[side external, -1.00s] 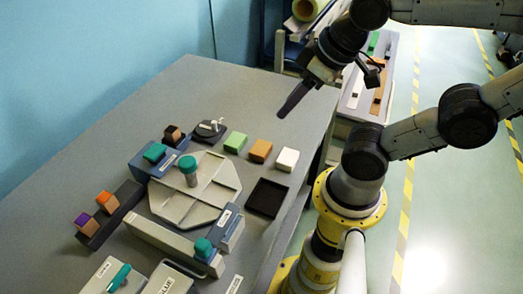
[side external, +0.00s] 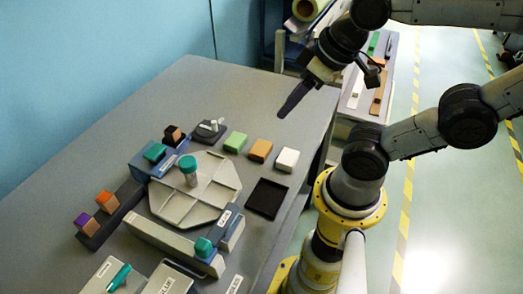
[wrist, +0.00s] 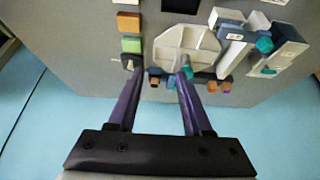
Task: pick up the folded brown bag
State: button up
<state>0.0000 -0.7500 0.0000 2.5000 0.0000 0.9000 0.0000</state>
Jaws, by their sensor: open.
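The likely folded brown bag (side external: 260,151) is a small tan-brown block shape. It lies on the grey table between a green one (side external: 235,142) and a white one (side external: 287,159). In the wrist view the brown bag (wrist: 128,22) is at the upper left, above the green one. My gripper (side external: 281,115) hangs above the table, up and right of the bag in the side view, apart from it. In the wrist view my gripper (wrist: 160,72) shows two purple fingers spread apart, with nothing held between them.
A dark square tray (side external: 266,198) lies in front of the white block. A pale octagonal plate (side external: 215,165) with a teal-topped post stands left of the bags. Blue and grey fixtures and a dark rack (side external: 93,226) surround it. The table's far area is bare.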

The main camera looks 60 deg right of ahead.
jog(key=shift+o, duration=0.3)
jog(key=o, duration=0.7)
jog(key=m+g, duration=0.6)
jog(key=m, duration=1.2)
send_over(261, 147)
notch_tip(261, 147, down, 12)
notch_tip(261, 147, down, 13)
jog(key=shift+a+f, duration=0.1)
